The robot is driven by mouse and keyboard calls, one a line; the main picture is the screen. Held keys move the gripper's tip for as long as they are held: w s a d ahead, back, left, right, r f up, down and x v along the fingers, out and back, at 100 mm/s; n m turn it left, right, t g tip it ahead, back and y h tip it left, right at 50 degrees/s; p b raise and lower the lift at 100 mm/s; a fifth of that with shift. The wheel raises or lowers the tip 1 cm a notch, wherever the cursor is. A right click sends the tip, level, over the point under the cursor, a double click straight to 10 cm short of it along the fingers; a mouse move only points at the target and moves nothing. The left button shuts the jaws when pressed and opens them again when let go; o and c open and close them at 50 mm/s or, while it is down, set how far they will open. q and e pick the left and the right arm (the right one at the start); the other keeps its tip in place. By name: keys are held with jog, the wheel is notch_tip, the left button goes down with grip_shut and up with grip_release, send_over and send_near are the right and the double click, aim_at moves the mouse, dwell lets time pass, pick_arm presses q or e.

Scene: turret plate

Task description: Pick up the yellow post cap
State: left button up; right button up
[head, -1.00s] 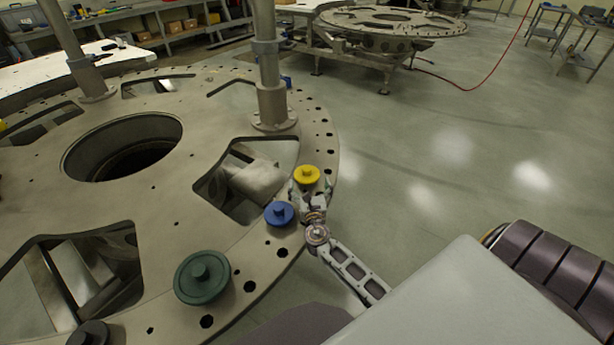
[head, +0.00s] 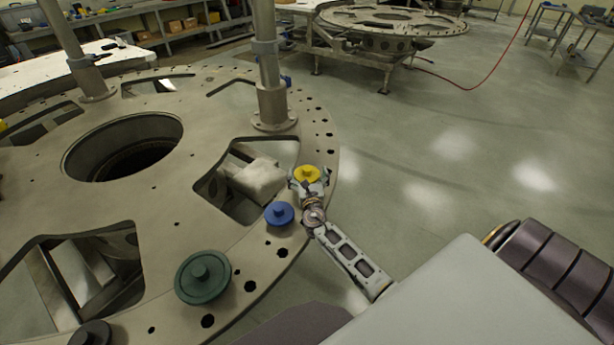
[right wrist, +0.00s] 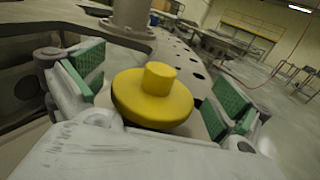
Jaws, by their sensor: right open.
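The yellow post cap (head: 307,174) is a round disc with a short knob, sitting near the outer rim of the turret plate (head: 185,232). My right gripper (head: 308,180) is at the cap with its fingers spread to either side. In the right wrist view the yellow cap (right wrist: 153,96) lies between the two green-padded fingers of my right gripper (right wrist: 155,92). There is a visible gap at each pad, so the gripper is open and not holding it. My left gripper is not in view.
A blue cap (head: 279,213) sits close beside my right gripper, and a larger green cap (head: 203,277) is nearer on the plate. A dark cap (head: 90,334) is at the bottom left. A vertical post (head: 271,75) stands behind the yellow cap. Open floor lies right of the plate.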

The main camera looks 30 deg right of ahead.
aim_at(308, 177)
dwell(0.3)
jog(key=c, duration=1)
jog(key=shift+r, duration=0.15)
jog(key=shift+r+p, duration=1.5)
jog(key=shift+r, duration=3.45)
